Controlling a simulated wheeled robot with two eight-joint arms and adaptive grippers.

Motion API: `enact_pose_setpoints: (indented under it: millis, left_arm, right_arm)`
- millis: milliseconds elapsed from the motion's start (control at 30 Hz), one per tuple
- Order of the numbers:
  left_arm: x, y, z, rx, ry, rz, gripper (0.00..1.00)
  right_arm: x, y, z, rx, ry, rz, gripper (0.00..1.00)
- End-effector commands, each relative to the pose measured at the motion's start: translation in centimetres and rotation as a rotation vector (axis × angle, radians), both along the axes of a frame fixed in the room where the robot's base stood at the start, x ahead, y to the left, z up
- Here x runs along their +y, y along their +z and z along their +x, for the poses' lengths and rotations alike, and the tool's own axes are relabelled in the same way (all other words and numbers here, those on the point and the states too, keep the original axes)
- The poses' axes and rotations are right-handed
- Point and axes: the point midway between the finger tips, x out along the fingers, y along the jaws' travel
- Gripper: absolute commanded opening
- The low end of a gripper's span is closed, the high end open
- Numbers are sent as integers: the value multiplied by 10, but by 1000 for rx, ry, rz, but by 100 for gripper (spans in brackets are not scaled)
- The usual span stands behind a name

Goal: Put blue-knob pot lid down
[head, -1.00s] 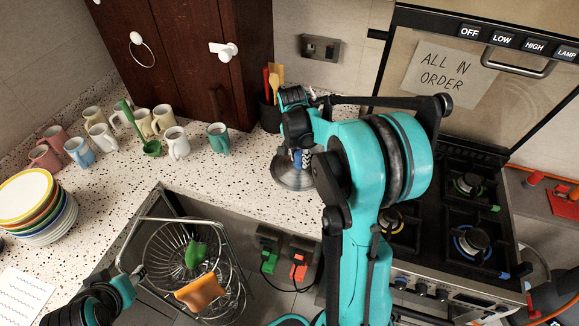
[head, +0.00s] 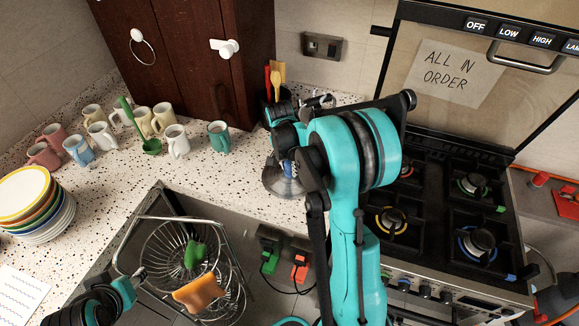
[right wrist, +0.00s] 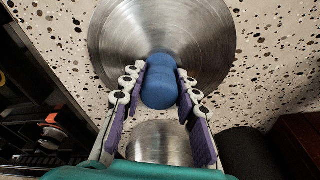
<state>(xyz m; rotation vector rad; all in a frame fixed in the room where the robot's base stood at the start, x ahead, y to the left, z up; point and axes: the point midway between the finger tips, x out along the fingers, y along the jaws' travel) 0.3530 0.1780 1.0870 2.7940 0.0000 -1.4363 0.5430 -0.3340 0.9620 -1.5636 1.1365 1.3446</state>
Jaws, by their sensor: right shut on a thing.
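The pot lid (head: 284,184) is a round steel disc over the speckled counter, left of the stove; its far side is hidden by my right arm. In the right wrist view the lid (right wrist: 112,45) shows its brushed top and its blue knob (right wrist: 160,88). My right gripper (right wrist: 161,82) is shut on the knob, one finger on each side. I cannot tell whether the lid touches the counter or hangs just above it. My left gripper (head: 130,274) is at the lower left by the wire basket, partly cut off; its jaws are unclear.
A plate stack (head: 45,235) is far left. The wire basket (head: 228,228) with a sponge is in the sink area. The black stove (head: 430,190) is right. Utensils (head: 276,85) stand behind.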

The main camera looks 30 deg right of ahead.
Motion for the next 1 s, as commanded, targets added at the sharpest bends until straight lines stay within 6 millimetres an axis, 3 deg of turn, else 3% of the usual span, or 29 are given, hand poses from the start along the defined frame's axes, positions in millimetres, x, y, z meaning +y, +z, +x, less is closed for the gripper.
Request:
enact_pose_setpoints:
  millis: [33,100,467,567,1000]
  left_arm:
    - [0,-1,0,0,0,0,43]
    - [0,-1,0,0,0,0,43]
    - [0,4,0,0,0,0,43]
    - [0,7,0,0,0,0,43]
    - [0,29,0,0,0,0,43]
  right_arm:
    - [0,-1,0,0,0,0,38]
    - [0,-1,0,0,0,0,51]
    - [0,4,0,0,0,0,51]
    - [2,17,-1,0,0,0,51]
    - [15,106,-5,0,1,0,51]
